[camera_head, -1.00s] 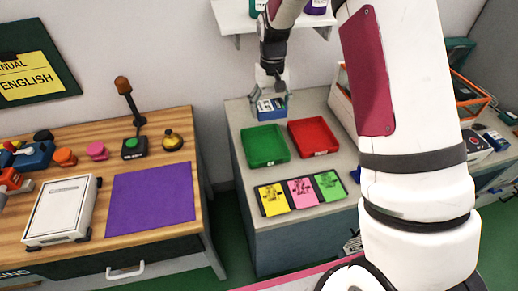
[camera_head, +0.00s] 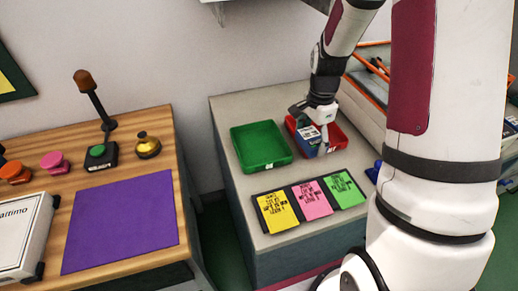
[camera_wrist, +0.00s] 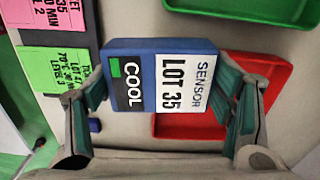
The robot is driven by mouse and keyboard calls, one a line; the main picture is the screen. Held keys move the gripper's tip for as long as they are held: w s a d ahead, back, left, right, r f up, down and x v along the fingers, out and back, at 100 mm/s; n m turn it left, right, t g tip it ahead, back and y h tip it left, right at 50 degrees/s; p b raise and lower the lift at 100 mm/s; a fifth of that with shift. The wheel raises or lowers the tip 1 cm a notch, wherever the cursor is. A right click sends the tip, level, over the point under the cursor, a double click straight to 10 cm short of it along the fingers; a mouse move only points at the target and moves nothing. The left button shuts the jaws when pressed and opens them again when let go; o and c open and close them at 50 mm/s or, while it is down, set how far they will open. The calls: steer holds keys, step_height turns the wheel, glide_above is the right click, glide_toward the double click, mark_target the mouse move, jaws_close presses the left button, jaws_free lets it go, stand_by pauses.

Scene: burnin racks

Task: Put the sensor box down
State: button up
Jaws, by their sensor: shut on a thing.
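The sensor box (camera_head: 309,141) is blue with a white label. In the wrist view the box (camera_wrist: 160,82) reads "SENSOR LOT 35 COOL" and has a small green square. My gripper (camera_head: 312,118) is shut on it; the fingers (camera_wrist: 168,100) stand at both ends of the box in the wrist view. In the head view the box overlaps the left part of the red tray (camera_head: 338,133). It looks held above the surface; the gap cannot be told. The green tray (camera_head: 262,147) is left of it and looks empty.
Yellow (camera_head: 278,211), pink (camera_head: 314,200) and green (camera_head: 343,188) cards lie on a dark strip in front of the trays. A wooden bench (camera_head: 150,190) with a purple mat (camera_head: 122,222) stands left, across a gap. An orange-rimmed bin (camera_head: 368,90) stands right.

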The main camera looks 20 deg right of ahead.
steer(key=shift+d+f+m, duration=0.1)
steer(key=shift+d+m, duration=0.05)
steer(key=shift+m, duration=0.15)
steer(key=shift+w+a, duration=0.2)
steer(key=shift+a, duration=0.1)
glide_above(260, 148)
steer(key=shift+f, duration=0.75)
steer(key=shift+a+f+p, duration=0.1)
steer(key=shift+f+p, duration=0.2)
steer(key=shift+f, duration=1.45)
steer(key=shift+f, duration=0.1)
steer(key=shift+f, duration=0.1)
steer(key=o, duration=1.4)
